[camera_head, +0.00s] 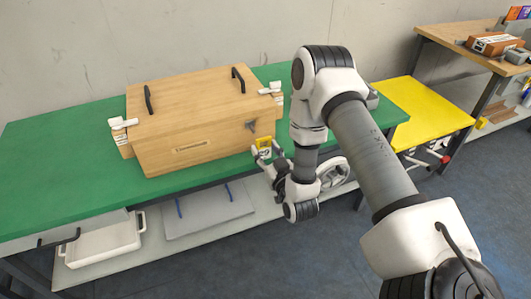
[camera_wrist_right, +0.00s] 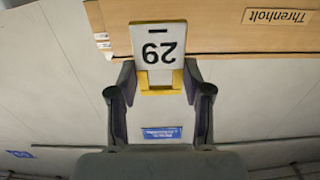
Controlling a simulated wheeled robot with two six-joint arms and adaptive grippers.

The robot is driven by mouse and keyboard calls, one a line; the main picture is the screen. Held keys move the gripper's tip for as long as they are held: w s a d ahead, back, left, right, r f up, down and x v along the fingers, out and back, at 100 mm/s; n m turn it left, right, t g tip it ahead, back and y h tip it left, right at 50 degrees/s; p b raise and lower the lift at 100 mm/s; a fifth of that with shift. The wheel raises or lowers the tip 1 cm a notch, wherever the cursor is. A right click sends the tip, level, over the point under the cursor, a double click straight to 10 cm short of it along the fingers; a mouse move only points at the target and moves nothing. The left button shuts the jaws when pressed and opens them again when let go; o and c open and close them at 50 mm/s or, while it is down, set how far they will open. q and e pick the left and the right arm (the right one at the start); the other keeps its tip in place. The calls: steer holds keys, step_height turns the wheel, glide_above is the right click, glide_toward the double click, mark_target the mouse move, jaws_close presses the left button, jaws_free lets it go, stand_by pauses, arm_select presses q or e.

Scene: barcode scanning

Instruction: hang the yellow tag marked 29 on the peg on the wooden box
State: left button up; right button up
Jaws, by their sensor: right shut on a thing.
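The wooden box (camera_head: 190,112) stands on the green table. Its dark peg (camera_head: 250,125) sticks out of the front face near the right end. The yellow tag marked 29 (camera_head: 264,144) is in my right gripper (camera_head: 267,157), in front of and a little below right of the peg. In the right wrist view the tag (camera_wrist_right: 158,42) appears upside down, with its slot clear and its yellow part between the fingers of my right gripper (camera_wrist_right: 158,80). The box (camera_wrist_right: 225,38) is behind it there, and the peg cannot be made out. My left gripper is not in view.
The green table (camera_head: 60,165) is bare left of the box. White clamps (camera_head: 122,123) sit at the box's ends, and black handles (camera_head: 148,99) on its lid. A yellow table (camera_head: 430,112) stands to the right. A white tray (camera_head: 104,243) lies on the lower shelf.

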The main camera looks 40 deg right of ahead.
steer(key=shift+a+x, duration=0.2)
steer(key=shift+x, duration=0.75)
steer(key=shift+f+b+x, duration=0.2)
steer(key=shift+b+x, duration=0.35)
steer(key=shift+x, duration=0.95)
steer(key=shift+f+b+x, duration=0.15)
steer(key=shift+b+x, duration=0.35)
steer(key=shift+x, duration=1)
steer(key=shift+w+d+f+b, duration=0.2)
steer(key=shift+w+f+b, duration=0.2)
steer(key=shift+w, duration=0.15)
steer(key=o, duration=1)
